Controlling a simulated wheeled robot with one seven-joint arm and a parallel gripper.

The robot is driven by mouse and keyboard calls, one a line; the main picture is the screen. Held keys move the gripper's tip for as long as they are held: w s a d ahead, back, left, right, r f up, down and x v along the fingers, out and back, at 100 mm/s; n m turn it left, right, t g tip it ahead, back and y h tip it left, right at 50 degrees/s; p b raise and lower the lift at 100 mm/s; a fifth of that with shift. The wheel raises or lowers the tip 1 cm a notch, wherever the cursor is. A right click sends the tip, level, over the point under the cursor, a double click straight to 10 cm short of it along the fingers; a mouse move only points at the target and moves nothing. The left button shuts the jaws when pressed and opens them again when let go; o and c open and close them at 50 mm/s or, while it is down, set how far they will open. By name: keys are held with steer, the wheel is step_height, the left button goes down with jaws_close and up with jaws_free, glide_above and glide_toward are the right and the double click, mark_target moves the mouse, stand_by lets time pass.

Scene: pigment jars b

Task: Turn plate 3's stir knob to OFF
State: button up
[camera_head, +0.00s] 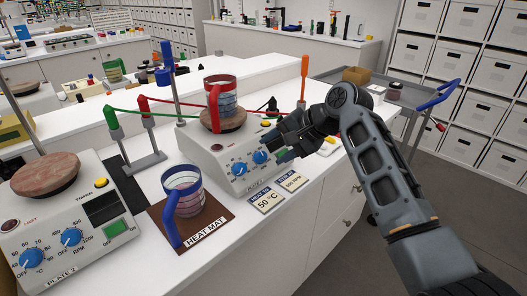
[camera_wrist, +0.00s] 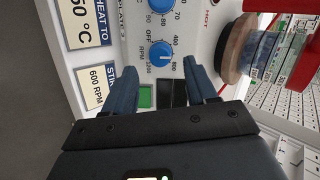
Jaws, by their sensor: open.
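Plate 3 (camera_head: 207,152) is a white hotplate in the middle of the head view, with two blue knobs on its sloped front. The stir knob (camera_wrist: 161,53) has an RPM scale from OFF to 1200; its pointer is too small to read surely. It is the right-hand knob (camera_head: 260,157) in the head view. The heat knob (camera_wrist: 160,4) is partly cut off at the top of the wrist view. My gripper (camera_wrist: 157,68) is open and empty, one finger on each side below the stir knob, apart from it. In the head view my gripper (camera_head: 283,147) is beside that knob.
A red-handled beaker (camera_head: 221,91) stands on plate 3's round top. A blue-handled beaker (camera_head: 183,190) stands on the heat mat (camera_head: 206,235). Plate 2 (camera_head: 30,222) is at left. Cards reading 50 °C (camera_head: 266,197) and 600 RPM (camera_head: 290,182) lie in front. A green switch (camera_wrist: 146,97) is between my fingers.

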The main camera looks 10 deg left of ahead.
mark_target(264, 156)
steer(key=shift+x, duration=2.15)
steer(key=c, duration=1.1)
